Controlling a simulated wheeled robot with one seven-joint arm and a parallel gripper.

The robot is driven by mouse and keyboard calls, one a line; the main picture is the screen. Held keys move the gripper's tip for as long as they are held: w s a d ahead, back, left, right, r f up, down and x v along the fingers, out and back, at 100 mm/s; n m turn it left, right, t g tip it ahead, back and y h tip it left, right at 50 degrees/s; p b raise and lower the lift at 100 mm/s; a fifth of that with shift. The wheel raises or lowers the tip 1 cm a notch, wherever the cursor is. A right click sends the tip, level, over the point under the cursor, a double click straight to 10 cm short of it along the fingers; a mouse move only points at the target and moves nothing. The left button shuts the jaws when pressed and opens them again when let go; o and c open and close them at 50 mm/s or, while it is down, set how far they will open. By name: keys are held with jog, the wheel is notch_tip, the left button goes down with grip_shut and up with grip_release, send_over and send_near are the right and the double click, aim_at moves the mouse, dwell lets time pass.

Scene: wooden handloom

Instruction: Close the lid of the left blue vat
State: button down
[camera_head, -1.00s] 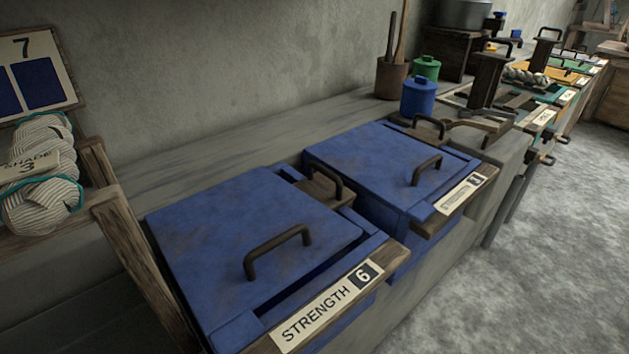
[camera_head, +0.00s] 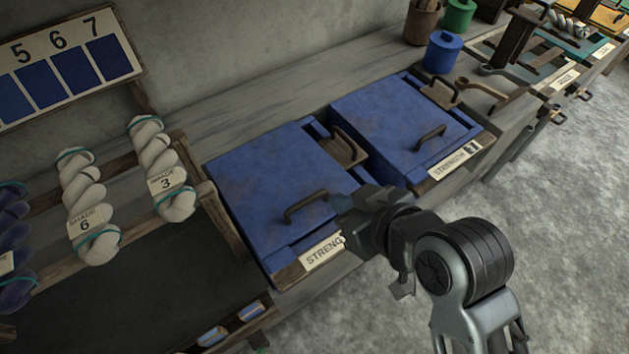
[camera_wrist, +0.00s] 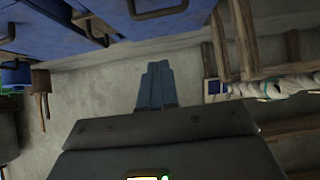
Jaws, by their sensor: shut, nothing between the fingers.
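The left blue vat (camera_head: 272,262) has a "STRENG…" label on its wooden front edge, partly hidden by my arm. Its blue lid (camera_head: 265,175) lies over the top and looks flat, with a strip of blue rim bare along the front. The lid's dark bar handle (camera_head: 305,204) is near its front edge. My gripper (camera_head: 340,204) is just right of that handle, apart from it as far as I can tell. In the wrist view my gripper's fingers (camera_wrist: 157,68) are together and empty, with a dark handle (camera_wrist: 158,8) at the top edge.
The right blue vat (camera_head: 395,128) stands beside it, its lid down. Skeins hang on a wooden rack (camera_head: 205,195) at left. A small blue pot (camera_head: 442,52) stands behind. The grey floor (camera_head: 560,240) at right is clear.

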jog(key=p, duration=0.1)
send_over(317, 220)
notch_tip(317, 220, down, 6)
jog(key=shift+w+a+f, duration=0.15)
jog(key=shift+w+f, duration=0.05)
jog(key=shift+f, duration=0.35)
jog(key=shift+w+a+f, duration=0.1)
jog(key=shift+w+f, duration=0.1)
jog(key=shift+f, duration=0.35)
jog(key=shift+w+f+p, duration=0.1)
jog(key=shift+f+p, duration=0.2)
jog(key=shift+f, duration=0.6)
jog(key=f+b, duration=0.3)
jog(key=shift+s+d+t+b, duration=0.1)
jog(key=shift+s+t+b, duration=0.2)
jog(key=shift+t+b, duration=0.1)
jog(key=shift+s+d+f+t+y+b, duration=0.2)
jog(key=shift+f+t+y+b, duration=0.3)
jog(key=shift+b, duration=0.55)
jog(key=shift+f, duration=0.15)
